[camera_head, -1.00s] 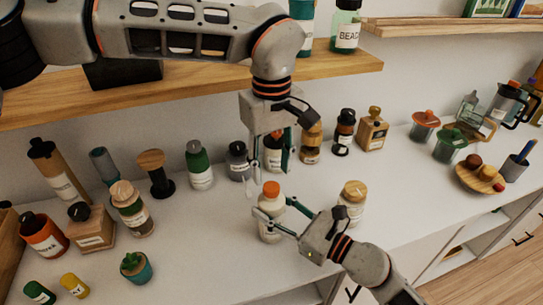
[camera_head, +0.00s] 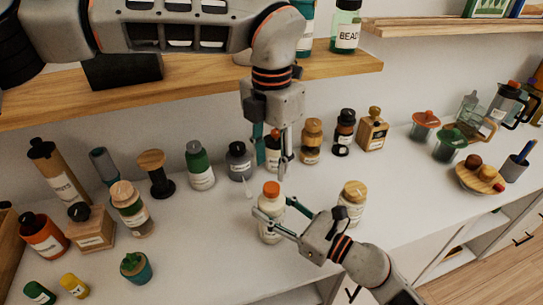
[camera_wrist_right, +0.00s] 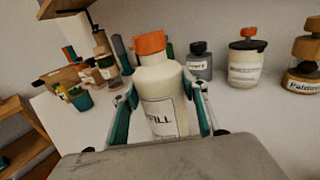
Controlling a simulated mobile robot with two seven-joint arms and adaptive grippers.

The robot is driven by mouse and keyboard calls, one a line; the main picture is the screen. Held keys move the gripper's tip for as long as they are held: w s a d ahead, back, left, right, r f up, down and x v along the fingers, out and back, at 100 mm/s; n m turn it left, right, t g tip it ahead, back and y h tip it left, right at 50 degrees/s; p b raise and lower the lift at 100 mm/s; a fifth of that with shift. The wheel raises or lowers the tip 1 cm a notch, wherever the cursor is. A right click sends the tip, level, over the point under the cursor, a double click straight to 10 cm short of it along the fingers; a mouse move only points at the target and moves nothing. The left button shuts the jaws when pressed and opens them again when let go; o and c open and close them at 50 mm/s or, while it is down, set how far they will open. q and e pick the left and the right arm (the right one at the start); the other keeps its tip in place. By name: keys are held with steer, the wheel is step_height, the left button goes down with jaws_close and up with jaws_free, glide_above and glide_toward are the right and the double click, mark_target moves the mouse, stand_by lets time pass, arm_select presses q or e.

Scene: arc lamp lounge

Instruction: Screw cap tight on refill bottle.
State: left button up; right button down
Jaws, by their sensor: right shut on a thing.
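The refill bottle (camera_head: 270,229) is a pale bottle standing upright on the white counter. Its orange cap (camera_head: 271,189) sits on the neck; how tight it is cannot be seen. My right gripper (camera_head: 270,220) is shut around the bottle's body from the right. In the right wrist view, the bottle (camera_wrist_right: 165,95) stands between the two teal-and-grey fingers, its label partly reading "FILL", with the cap (camera_wrist_right: 149,42) on top. My left gripper (camera_head: 272,163) points down above and behind the cap, clear of it. Its fingers are apart and nothing shows held.
A wooden-lidded jar (camera_head: 352,201) stands right of the bottle. A row of jars and bottles, including a green bottle (camera_head: 200,165), lines the wall behind. A wooden shelf (camera_head: 200,93) runs above.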

mark_target(271, 187)
arm_select(q)
steer(key=n, duration=0.3)
steer(key=shift+r+n, duration=0.15)
steer(key=shift+n, duration=0.15)
steer(key=n, duration=0.4)
steer(key=shift+r, duration=0.15)
steer(key=shift+f, duration=4.05)
jaws_close()
